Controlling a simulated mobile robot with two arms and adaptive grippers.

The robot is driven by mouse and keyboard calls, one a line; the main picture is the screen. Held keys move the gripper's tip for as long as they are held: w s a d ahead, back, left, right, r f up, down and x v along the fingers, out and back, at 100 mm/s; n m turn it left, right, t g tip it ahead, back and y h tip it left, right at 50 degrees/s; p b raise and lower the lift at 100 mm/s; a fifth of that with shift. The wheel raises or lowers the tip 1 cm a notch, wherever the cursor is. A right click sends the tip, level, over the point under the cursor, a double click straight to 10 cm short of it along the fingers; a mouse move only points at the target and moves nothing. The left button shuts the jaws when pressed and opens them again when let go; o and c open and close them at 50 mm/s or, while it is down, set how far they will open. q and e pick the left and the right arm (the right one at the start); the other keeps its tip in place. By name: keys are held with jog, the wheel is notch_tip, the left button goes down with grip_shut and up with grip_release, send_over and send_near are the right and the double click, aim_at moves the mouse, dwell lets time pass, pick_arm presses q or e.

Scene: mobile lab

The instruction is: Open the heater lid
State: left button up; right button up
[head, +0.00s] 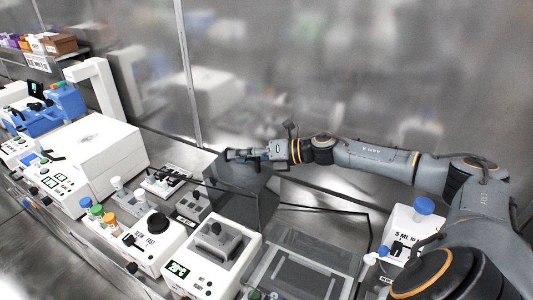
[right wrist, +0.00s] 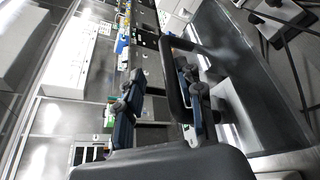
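The heater (head: 238,262) is a white box with a green display at the front centre of the head view. Its smoky see-through lid (head: 243,192) stands raised at the heater's back edge, so the dark block inside shows. My right gripper (head: 238,155) is at the lid's top edge. In the right wrist view the fingers of my right gripper (right wrist: 160,108) are spread apart. The lid's dark rim (right wrist: 172,90) runs between them, close to one finger; I cannot tell whether it touches. My left gripper is in neither view.
A stirrer with a round black plate (head: 158,222) and tubes with coloured caps (head: 97,211) stand left of the heater. A clear tray-like box (head: 300,270) and a blue-capped bottle (head: 423,207) are to the right. A metal wall stands behind the bench.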

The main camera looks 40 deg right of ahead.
aim_at(270, 174)
jog(key=shift+s+d, duration=0.3)
jog(key=shift+d, duration=0.1)
jog(key=v, duration=0.6)
jog(key=shift+s+a, duration=0.2)
jog(key=shift+s+d, duration=0.2)
jog(key=shift+d, duration=0.05)
jog(key=shift+d+r, duration=0.1)
jog(key=shift+r, duration=0.05)
jog(key=v, duration=0.2)
jog(key=shift+s+d+r, duration=0.2)
jog(key=shift+s, duration=0.1)
